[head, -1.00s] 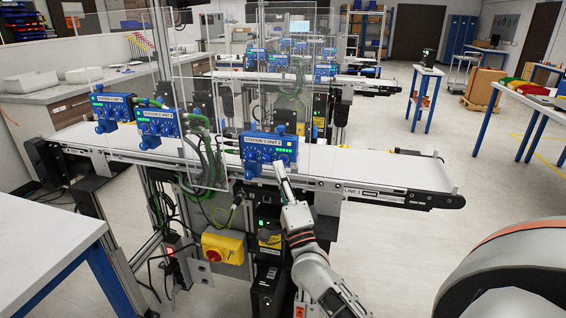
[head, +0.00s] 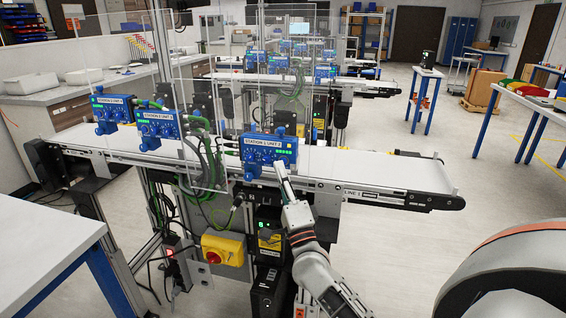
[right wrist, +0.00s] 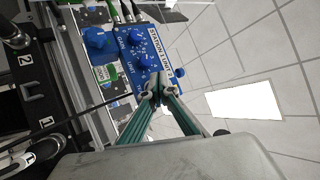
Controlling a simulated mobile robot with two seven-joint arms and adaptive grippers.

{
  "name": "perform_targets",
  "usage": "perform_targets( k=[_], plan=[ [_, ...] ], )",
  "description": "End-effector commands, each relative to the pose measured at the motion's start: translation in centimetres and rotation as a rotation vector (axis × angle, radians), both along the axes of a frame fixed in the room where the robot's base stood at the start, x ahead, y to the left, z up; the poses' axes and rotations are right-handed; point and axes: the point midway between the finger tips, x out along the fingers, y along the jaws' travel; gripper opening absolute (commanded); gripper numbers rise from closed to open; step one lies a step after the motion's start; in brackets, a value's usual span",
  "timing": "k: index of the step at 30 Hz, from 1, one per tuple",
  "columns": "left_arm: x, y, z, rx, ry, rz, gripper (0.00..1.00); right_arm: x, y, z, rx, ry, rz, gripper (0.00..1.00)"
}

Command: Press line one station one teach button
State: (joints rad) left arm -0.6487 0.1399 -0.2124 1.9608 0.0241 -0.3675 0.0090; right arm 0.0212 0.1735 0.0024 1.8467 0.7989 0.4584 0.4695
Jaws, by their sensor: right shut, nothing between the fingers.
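The blue station 1 unit box (head: 268,149) stands at the near edge of the line 1 conveyor, the rightmost of the blue boxes there. In the right wrist view the box (right wrist: 147,48) shows its label, blue knobs and part of a green panel. My right gripper (head: 279,166) is shut and empty, with its tips at the lower right part of the box face. In the right wrist view its fingertips (right wrist: 157,92) cover the lower end of the box. The teach button cannot be made out, and I cannot tell whether the tips touch the box. My left gripper is not in view.
The white conveyor belt (head: 390,173) runs behind the box. Two more blue boxes (head: 157,123) stand to the left, with clear panels and green cables around them. A yellow switch box (head: 222,249) sits below. Floor at right is open.

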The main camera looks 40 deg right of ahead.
Motion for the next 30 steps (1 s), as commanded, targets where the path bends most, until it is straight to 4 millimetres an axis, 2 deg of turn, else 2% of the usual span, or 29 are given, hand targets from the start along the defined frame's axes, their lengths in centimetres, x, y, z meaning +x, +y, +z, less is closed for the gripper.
perform_targets(
  k=[30],
  plan=[
    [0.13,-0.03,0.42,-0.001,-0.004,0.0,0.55,0.57,-0.65,0.01,0.0,0.0,0.0,0.0]
  ],
)
